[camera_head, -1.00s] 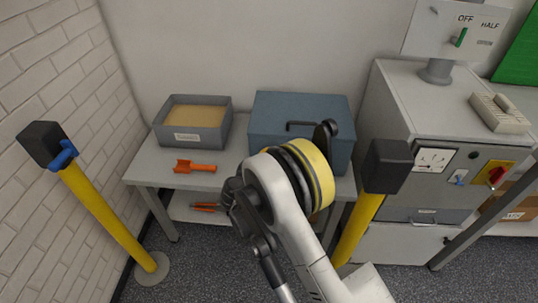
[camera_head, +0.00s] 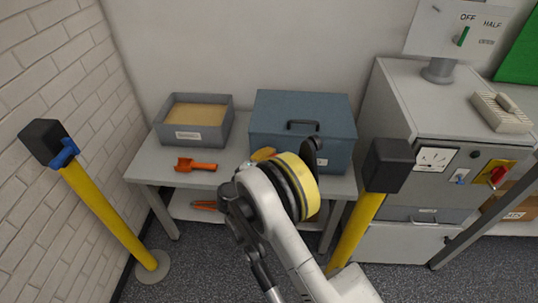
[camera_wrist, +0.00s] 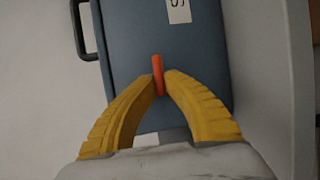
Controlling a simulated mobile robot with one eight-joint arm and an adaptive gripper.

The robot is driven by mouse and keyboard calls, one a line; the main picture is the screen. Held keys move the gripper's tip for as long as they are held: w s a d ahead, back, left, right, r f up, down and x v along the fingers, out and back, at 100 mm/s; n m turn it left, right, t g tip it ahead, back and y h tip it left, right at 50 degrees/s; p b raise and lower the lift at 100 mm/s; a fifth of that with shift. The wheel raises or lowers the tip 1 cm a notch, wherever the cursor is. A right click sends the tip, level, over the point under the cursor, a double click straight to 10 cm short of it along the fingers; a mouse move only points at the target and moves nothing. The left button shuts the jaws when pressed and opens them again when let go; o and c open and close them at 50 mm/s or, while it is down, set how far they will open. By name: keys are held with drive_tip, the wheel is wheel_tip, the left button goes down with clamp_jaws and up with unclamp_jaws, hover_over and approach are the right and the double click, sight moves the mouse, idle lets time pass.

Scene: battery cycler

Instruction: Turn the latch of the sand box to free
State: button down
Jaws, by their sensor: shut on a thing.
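The closed blue-grey box (camera_head: 285,112) stands on the small table, with a dark handle (camera_head: 301,125). In the wrist view the box (camera_wrist: 195,60) shows part of a white label starting with "S" (camera_wrist: 178,10), and its handle (camera_wrist: 80,30). An orange latch (camera_wrist: 157,64) stands out from the box between my yellow fingertips. My gripper (camera_wrist: 159,80) is shut on the latch, with the fingertips on either side of it. In the head view one yellow finger (camera_head: 262,154) shows in front of the box; my arm hides the latch there.
An open grey tray (camera_head: 226,121) of sand and an orange scoop (camera_head: 195,165) are on the table (camera_head: 150,165) to the left. Yellow posts with black tops stand left (camera_head: 105,215) and right (camera_head: 358,230). A grey cabinet (camera_head: 405,110) is beyond the right post.

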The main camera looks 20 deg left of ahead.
drive_tip(key=c, duration=1.5)
unclamp_jaws()
drive_tip(key=shift+w+f, duration=0.1)
drive_tip(key=v, duration=1.2)
